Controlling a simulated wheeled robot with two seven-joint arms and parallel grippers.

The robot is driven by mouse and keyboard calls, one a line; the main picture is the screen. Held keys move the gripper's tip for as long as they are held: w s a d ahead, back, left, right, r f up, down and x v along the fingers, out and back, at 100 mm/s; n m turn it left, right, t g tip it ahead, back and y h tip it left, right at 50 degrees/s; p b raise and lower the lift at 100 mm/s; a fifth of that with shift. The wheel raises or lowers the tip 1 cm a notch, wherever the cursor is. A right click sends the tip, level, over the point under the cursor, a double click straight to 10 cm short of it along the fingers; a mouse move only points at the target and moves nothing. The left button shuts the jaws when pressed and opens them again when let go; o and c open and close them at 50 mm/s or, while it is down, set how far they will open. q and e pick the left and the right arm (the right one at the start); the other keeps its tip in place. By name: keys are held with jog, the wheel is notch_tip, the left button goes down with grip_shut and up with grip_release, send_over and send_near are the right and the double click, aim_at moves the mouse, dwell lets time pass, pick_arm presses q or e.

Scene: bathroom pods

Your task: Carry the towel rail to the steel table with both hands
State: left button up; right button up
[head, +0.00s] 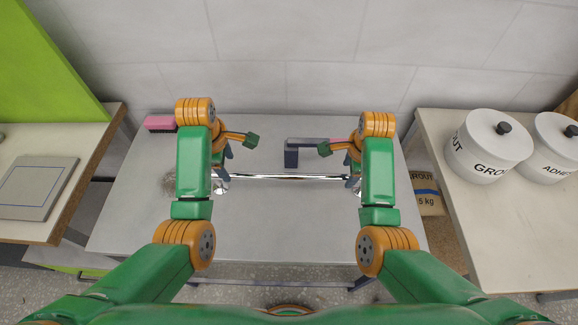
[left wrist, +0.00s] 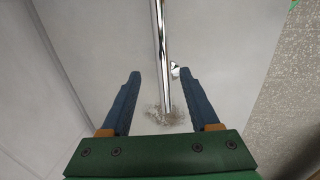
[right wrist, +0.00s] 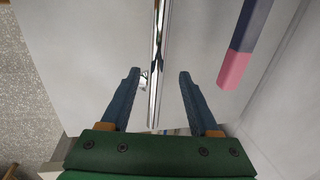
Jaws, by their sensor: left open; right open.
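The towel rail (head: 290,177) is a long chrome bar. It lies left to right on a grey metal-looking table (head: 270,225) in the middle of the head view, with a shiny round mount near each end. My left gripper (head: 225,168) is open over the rail's left end; in the left wrist view the rail (left wrist: 160,45) passes between its blue fingers. My right gripper (head: 353,168) is open over the right end; in the right wrist view the rail (right wrist: 157,60) runs between its fingers. The forearms partly hide the rail ends. I cannot tell whether this is the steel table.
A pink block (head: 160,122) lies at the back left, and a speckled patch (left wrist: 168,116) is below the rail's left end. Side tables hold a grey tile (head: 38,187) and white canisters (head: 489,146).

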aim_at(231, 174)
pick_arm(q)
jog(key=shift+s, duration=0.3)
pick_arm(e)
jog(key=shift+s+r, duration=0.1)
jog(key=shift+s, duration=0.2)
pick_arm(q)
jog(key=shift+f, duration=0.25)
pick_arm(e)
jog(key=shift+f, duration=0.3)
pick_arm(q)
jog(key=f, duration=0.2)
jog(key=w+f, duration=0.1)
jog(key=f, duration=0.3)
jog(key=shift+w+f, duration=0.2)
jog(key=shift+w, duration=0.05)
pick_arm(e)
jog(key=f, duration=0.2)
jog(key=w+f, duration=0.1)
jog(key=f, duration=0.3)
jog(key=shift+w+f, duration=0.2)
jog(key=shift+w, duration=0.05)
pick_arm(q)
grip_shut()
pick_arm(e)
grip_shut()
pick_arm(q)
jog(key=shift+r, duration=0.1)
pick_arm(e)
jog(key=shift+r, duration=0.1)
